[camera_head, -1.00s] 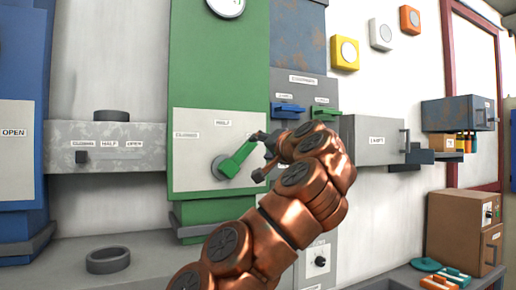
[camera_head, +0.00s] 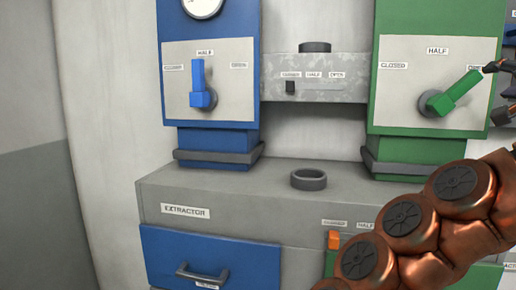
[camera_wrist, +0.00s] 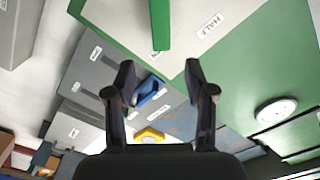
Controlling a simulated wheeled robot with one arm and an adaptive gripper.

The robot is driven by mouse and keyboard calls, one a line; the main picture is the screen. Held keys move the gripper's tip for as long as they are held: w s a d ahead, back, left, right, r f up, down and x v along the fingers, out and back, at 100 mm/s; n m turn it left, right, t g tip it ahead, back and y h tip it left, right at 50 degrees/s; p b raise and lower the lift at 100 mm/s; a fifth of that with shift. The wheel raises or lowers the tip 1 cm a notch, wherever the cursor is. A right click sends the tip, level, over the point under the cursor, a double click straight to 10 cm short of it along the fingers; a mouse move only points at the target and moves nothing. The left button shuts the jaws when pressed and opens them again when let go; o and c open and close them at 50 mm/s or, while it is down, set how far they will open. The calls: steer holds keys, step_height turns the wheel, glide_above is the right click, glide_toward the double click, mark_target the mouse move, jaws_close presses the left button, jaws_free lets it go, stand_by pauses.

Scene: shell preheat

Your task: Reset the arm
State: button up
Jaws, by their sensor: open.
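My copper arm comes in at the lower right of the head view, and my gripper (camera_head: 503,82) is partly cut off at the right edge. In the wrist view my gripper (camera_wrist: 159,70) is open, with two dark fingers apart and nothing held between them. The green lever (camera_head: 455,96) tilts up and right towards a label partly covered by its tip. The gripper is close to the lever's tip in the head view; I cannot tell whether they touch. The lever also shows in the wrist view (camera_wrist: 160,22), beyond the fingertips.
A blue cabinet (camera_head: 245,22) has a blue lever (camera_head: 198,82) upright at HALF. A grey slider box (camera_head: 340,68) sits between the cabinets. The extractor (camera_head: 165,190) below has a blue drawer (camera_head: 160,245) and an orange slider (camera_head: 333,239). Bare wall (camera_head: 105,70) is at left.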

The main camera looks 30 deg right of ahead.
steer(key=w+a+n+t+y, duration=0.1)
steer(key=w+a+n+y, duration=0.45)
steer(key=w, duration=0.65)
steer(key=w+a+n+t+y, duration=0.1)
steer(key=w+a+n+y, duration=0.5)
steer(key=w, duration=0.7)
steer(key=w+a+f+n+g+y, duration=0.1)
steer(key=w+a+f, duration=0.25)
steer(key=a, duration=0.45)
steer(key=w+a+f+n+g+y, duration=0.1)
steer(key=w+a+f+n+g, duration=0.2)
steer(key=a, duration=0.6)
steer(key=w+a+f+y, duration=0.2)
steer(key=w+a+f, duration=0.15)
steer(key=a, duration=0.45)
steer(key=s+a+f+n+g, duration=0.2)
steer(key=s+a+f+g, duration=0.15)
steer(key=a+f, duration=0.5)
steer(key=s+a+f+n+g, duration=0.15)
steer(key=s+a+f, duration=0.3)
steer(key=f, duration=0.75)
steer(key=s+a+f+g+h, duration=0.2)
steer(key=s+f+g, duration=0.5)
steer(key=s+f, duration=1.4)
steer(key=shift+s+f, duration=0.25)
steer(key=shift+f, duration=0.6)
